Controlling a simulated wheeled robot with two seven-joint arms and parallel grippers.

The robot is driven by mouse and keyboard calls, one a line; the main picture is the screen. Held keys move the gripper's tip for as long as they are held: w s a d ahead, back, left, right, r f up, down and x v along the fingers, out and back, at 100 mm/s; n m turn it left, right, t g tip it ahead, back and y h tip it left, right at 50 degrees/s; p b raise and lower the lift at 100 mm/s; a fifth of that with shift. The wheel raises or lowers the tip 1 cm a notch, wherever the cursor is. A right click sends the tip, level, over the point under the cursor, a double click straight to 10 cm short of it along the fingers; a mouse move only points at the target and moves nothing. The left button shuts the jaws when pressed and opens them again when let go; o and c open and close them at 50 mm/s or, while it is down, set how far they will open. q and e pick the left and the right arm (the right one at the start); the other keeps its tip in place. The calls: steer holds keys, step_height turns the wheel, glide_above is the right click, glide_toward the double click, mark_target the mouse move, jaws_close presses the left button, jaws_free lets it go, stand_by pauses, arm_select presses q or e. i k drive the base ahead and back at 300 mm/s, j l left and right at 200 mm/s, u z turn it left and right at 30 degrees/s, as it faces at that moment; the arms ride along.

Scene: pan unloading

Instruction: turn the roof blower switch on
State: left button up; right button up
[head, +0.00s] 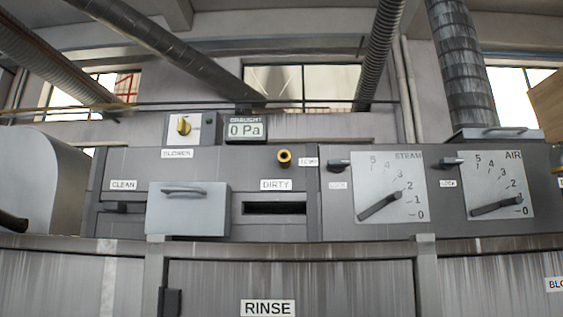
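The blower switch box (207,130) is a light grey plate on top of the machine, left of centre in the head view. It carries a yellow knob (184,125) that stands upright. A label reading "BLOWER" (177,154) sits below it. Right of it, a draught display (246,129) reads "0 Pa". Neither of my grippers shows in the head view.
A grey box with a handle (188,214) juts out between the "CLEAN" and "DIRTY" labels. A brass fitting (284,158) sits right of centre. Steam (376,180) and air (499,177) dials have levers near 0. Ducts run overhead.

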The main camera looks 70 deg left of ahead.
mark_target(184, 128)
steer(key=u, duration=0.9)
steer(key=j+u, duration=0.1)
steer(key=u, duration=0.85)
steer(key=i+u, duration=0.1)
steer(key=u, duration=0.8)
